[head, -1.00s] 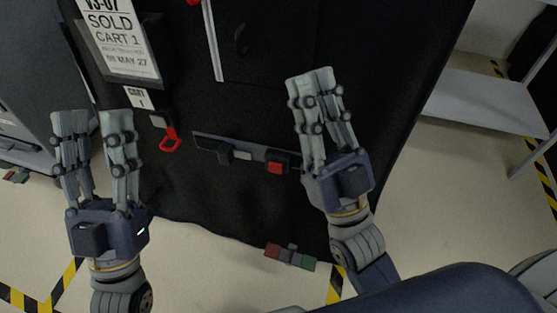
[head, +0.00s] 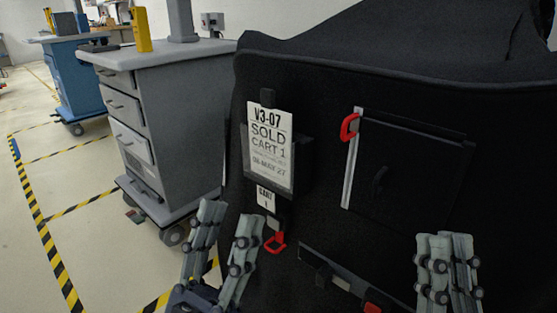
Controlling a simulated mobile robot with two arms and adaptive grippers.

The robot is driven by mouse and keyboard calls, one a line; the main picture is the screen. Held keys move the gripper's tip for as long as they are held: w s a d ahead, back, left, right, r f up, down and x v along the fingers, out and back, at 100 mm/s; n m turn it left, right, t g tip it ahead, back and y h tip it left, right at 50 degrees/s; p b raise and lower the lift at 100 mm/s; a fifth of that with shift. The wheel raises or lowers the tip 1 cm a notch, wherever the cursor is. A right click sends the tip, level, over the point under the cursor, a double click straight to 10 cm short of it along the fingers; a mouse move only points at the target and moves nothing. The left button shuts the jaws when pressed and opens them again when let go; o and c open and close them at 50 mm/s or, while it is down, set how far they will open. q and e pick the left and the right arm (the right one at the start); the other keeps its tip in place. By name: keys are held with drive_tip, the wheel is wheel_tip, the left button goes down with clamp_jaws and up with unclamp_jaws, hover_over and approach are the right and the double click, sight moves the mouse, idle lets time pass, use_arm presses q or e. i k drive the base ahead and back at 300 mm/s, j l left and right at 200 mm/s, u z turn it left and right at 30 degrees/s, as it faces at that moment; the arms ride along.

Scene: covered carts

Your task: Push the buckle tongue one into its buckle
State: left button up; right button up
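On the black cart cover, a slanted dark strip (head: 309,256) carries a dark block (head: 322,276) with a pale metal plate (head: 341,284), which look like a buckle tongue. To its lower right a red-buttoned piece (head: 371,308), apparently the buckle, is cut by the bottom edge. I cannot tell whether plate and buckle touch. My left gripper (head: 229,213) is open and empty, left of the strip, near a hanging red loop (head: 276,243). My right gripper (head: 447,238) is right of the buckle, its fingers close together from this angle; nothing shows between them.
The covered cart (head: 300,80) bears a "SOLD CART 1" sign (head: 270,150) and a flap (head: 412,175) with a red pull (head: 349,127) at its upper left. A grey drawer cart (head: 170,110) stands left. Open floor (head: 40,170) lies further left, with striped tape.

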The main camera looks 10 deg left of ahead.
sight(325, 275)
drive_tip(key=k+j, duration=0.2)
drive_tip(key=j, duration=0.15)
drive_tip(key=k+j+u, duration=0.1)
drive_tip(key=k+j, duration=0.25)
drive_tip(key=j, duration=0.3)
